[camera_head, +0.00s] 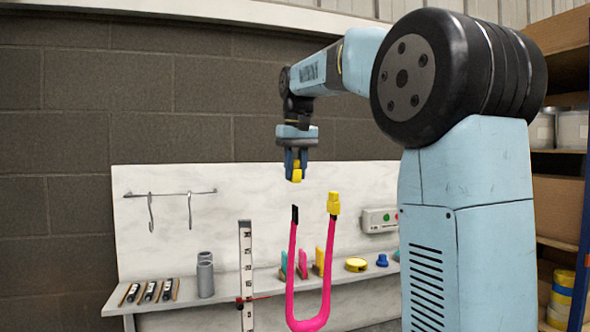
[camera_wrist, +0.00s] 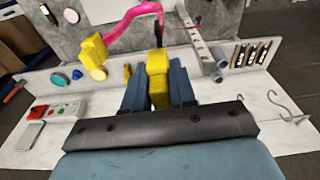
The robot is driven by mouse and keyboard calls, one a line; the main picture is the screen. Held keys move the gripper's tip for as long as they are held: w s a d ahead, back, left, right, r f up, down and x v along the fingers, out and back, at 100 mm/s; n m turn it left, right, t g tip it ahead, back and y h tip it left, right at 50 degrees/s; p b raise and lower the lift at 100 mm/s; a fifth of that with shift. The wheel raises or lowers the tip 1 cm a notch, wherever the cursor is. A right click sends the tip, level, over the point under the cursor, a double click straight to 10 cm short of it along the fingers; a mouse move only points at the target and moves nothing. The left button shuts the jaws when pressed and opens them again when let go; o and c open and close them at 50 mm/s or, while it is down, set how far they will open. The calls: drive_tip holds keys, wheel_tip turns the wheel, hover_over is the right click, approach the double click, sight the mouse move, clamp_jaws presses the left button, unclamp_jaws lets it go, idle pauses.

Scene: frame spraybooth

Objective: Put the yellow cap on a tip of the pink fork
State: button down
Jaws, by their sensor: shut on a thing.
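My gripper (camera_head: 296,166) points down and is shut on a yellow cap (camera_head: 296,176), which also shows between the fingers in the wrist view (camera_wrist: 157,66). The pink fork (camera_head: 329,268) is a U shape with its two tips up; part of it shows in the wrist view (camera_wrist: 122,30). Its left tip (camera_head: 295,214) is bare and black, a little below the held cap with a gap between them. Its right tip carries another yellow cap (camera_head: 334,204), also in the wrist view (camera_wrist: 94,52).
A white bench (camera_head: 222,298) with a marble-like backboard stands behind the fork. A ruler post (camera_head: 246,270) stands left of the fork. Grey cylinders (camera_head: 205,277), a yellow disc (camera_head: 356,265) and a button box (camera_head: 379,219) are further back. Hooks hang at the left.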

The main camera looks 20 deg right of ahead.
drive_tip(key=shift+s, duration=0.1)
hover_over(295, 212)
drive_tip(key=shift+w+d+f, duration=0.1)
drive_tip(key=shift+w+f, duration=0.1)
drive_tip(key=shift+f, duration=1.05)
drive_tip(key=shift+w+d+f, duration=0.1)
drive_tip(key=shift+w+f, duration=0.1)
drive_tip(key=shift+f, duration=1)
drive_tip(key=shift+f, duration=1.95)
drive_tip(key=c, duration=0.8)
unclamp_jaws()
drive_tip(key=shift+c, duration=0.2)
drive_tip(key=r, duration=0.4)
drive_tip(key=s+r, duration=0.1)
drive_tip(key=r, duration=0.8)
drive_tip(key=shift+s+r, duration=0.3)
drive_tip(key=shift+s, duration=0.05)
drive_tip(key=s+f+t, duration=0.4)
drive_tip(key=s+f, duration=2.2)
